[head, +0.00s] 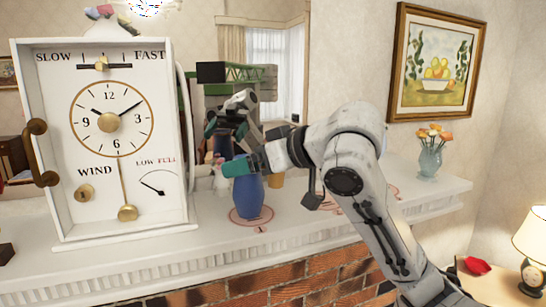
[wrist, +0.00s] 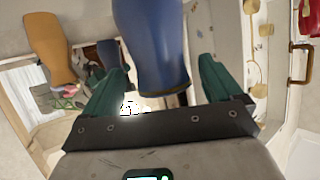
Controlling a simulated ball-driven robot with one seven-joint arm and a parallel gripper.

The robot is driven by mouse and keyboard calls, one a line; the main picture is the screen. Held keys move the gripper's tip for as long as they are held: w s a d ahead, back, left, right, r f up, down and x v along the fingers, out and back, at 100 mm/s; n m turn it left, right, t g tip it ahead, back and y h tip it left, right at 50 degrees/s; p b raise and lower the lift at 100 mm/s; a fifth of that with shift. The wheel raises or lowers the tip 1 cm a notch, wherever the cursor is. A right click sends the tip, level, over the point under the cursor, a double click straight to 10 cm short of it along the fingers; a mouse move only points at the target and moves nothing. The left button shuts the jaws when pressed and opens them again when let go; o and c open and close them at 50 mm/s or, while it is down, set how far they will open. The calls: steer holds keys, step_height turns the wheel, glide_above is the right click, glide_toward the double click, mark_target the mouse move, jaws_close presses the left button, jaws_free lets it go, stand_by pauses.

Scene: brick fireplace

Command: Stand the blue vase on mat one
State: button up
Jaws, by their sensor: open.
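The blue vase (head: 249,198) stands upright on the mantel, inside a round red-outlined mat (head: 235,219) whose small front mark looks like a 1. My gripper (head: 238,167) is at the vase's upper part, with a teal finger across its near side. In the wrist view the blue vase (wrist: 150,45) lies between the two spread teal fingers, with a visible gap on each side. The gripper is open; the vase's rim is hidden by my gripper in the head view.
A large white clock box (head: 110,145) stands close on the left. An orange vase (head: 276,179) is behind on the right, also in the wrist view (wrist: 50,45). More red-outlined mats lie to the right, partly behind my arm. A flower vase (head: 429,163) stands farther right. A mirror is behind.

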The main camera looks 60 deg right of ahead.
steer(key=b+v, duration=0.5)
steer(key=v, duration=0.6)
steer(key=shift+s, duration=0.3)
